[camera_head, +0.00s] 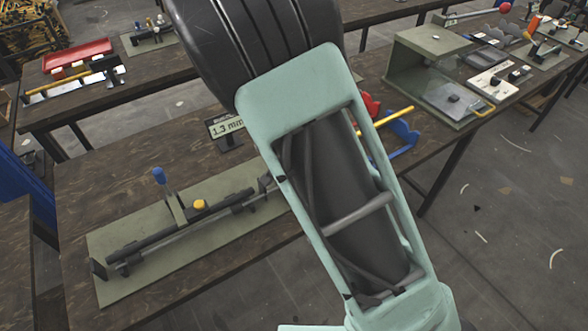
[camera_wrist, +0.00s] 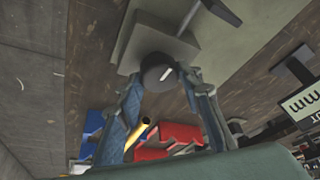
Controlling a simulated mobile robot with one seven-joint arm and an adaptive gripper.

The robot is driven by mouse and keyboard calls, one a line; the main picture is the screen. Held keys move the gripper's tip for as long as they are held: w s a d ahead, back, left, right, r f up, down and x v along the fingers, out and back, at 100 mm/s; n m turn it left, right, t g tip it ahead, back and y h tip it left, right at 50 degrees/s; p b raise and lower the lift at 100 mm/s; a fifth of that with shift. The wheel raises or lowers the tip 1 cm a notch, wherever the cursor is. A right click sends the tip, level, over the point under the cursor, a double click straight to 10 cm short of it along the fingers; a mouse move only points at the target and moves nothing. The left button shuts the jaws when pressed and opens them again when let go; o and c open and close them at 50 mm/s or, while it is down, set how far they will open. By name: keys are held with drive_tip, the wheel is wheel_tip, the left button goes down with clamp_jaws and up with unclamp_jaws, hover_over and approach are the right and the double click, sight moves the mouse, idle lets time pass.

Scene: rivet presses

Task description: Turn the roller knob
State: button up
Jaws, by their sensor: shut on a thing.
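The roller knob (camera_wrist: 158,72) is a dark round knob with a white mark, seen in the wrist view on the near end of a grey block (camera_wrist: 143,44). My gripper (camera_wrist: 160,78) has its two blue-grey fingers on either side of the knob, shut on it. In the head view my own pale green arm link covers the middle of the picture and hides the gripper and the knob.
A sign reading "1.3 mm" (camera_head: 225,126) stands beside my arm. A red-and-blue tool with a yellow bar (camera_head: 393,122) lies just right of it. A long rail fixture on a green plate (camera_head: 130,285) fills the bench's left.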

drive_tip(key=o, duration=1.2)
drive_tip(key=shift+c, duration=0.2)
drive_tip(key=shift+r, duration=0.1)
drive_tip(key=v, duration=1.1)
drive_tip(key=shift+s+r, duration=0.2)
drive_tip(key=shift+r, duration=0.15)
